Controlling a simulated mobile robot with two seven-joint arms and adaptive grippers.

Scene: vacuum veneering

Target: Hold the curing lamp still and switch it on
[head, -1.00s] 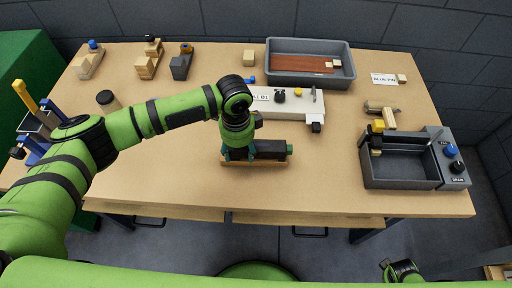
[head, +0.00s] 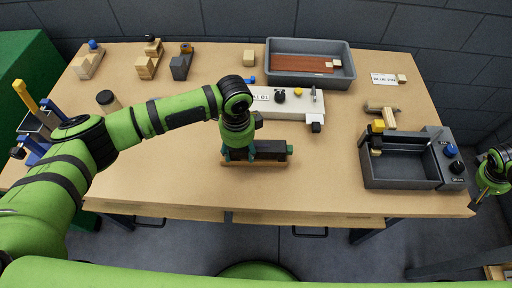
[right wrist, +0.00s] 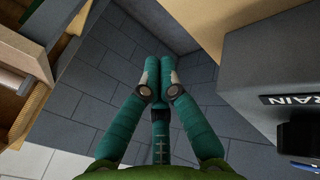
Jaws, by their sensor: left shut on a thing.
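A long dark unit with a wooden base strip and a small green end piece, which looks like the curing lamp (head: 272,150), lies at the middle of the table in the head view. My left gripper (head: 238,154) points down and is shut on its left part, hiding that part. Its switch cannot be made out for certain. My right gripper (head: 488,188) is beyond the table's right edge, apart from the lamp. In the right wrist view its fingers (right wrist: 158,72) are together with nothing between them.
A grey box with blue and black knobs (head: 450,165) stands at the right edge, close to my right gripper. A white unit (head: 268,104) lies behind the lamp. A grey tray (head: 284,50) stands at the back. The table front is clear.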

